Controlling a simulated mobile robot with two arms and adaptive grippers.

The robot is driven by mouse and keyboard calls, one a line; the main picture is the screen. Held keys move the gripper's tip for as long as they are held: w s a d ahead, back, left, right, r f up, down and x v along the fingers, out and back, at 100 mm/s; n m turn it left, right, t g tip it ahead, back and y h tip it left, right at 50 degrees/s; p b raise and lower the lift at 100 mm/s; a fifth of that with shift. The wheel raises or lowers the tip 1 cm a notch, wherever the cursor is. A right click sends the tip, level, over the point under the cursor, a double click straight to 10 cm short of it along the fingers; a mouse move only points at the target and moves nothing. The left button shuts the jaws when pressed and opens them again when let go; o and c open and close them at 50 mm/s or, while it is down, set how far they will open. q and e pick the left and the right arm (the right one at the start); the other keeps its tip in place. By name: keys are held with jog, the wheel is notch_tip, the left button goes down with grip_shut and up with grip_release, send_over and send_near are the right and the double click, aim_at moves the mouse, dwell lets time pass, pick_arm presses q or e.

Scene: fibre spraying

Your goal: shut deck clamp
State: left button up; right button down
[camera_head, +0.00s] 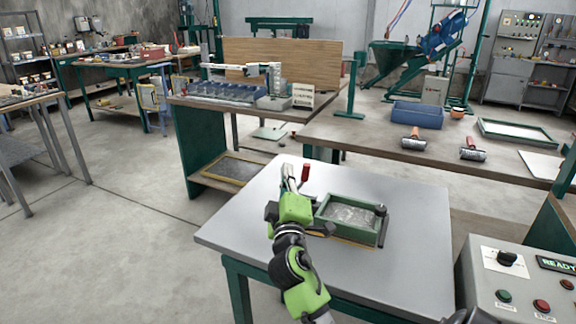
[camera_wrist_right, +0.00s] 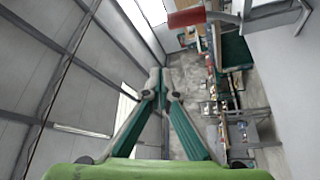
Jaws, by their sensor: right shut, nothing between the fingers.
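The deck clamp shows as a red handle (camera_head: 305,173) standing upright at the back left corner of a green-framed mould (camera_head: 348,214). The mould has a grey, speckled inside and sits on a grey-topped table (camera_head: 420,205). My right gripper (camera_head: 288,172) is just left of the red handle, shut and empty, apart from it as far as I can tell. In the right wrist view the fingers (camera_wrist_right: 160,78) meet at their tips, and the red handle (camera_wrist_right: 186,17) is at the top edge. The clamp's base is mostly hidden. My left gripper is out of view.
A control box (camera_head: 520,285) with buttons and a READY display stands at the lower right. A bench behind holds a blue bin (camera_head: 417,116) and two rollers (camera_head: 414,141). The table's front right is clear.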

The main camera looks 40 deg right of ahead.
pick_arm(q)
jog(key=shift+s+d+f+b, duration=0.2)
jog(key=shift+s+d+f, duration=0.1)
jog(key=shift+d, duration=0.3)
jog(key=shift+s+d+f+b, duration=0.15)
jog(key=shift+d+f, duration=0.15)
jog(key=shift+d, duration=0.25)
pick_arm(e)
jog(key=v, duration=0.4)
jog(key=shift+d+f, duration=0.1)
jog(key=shift+f, duration=0.15)
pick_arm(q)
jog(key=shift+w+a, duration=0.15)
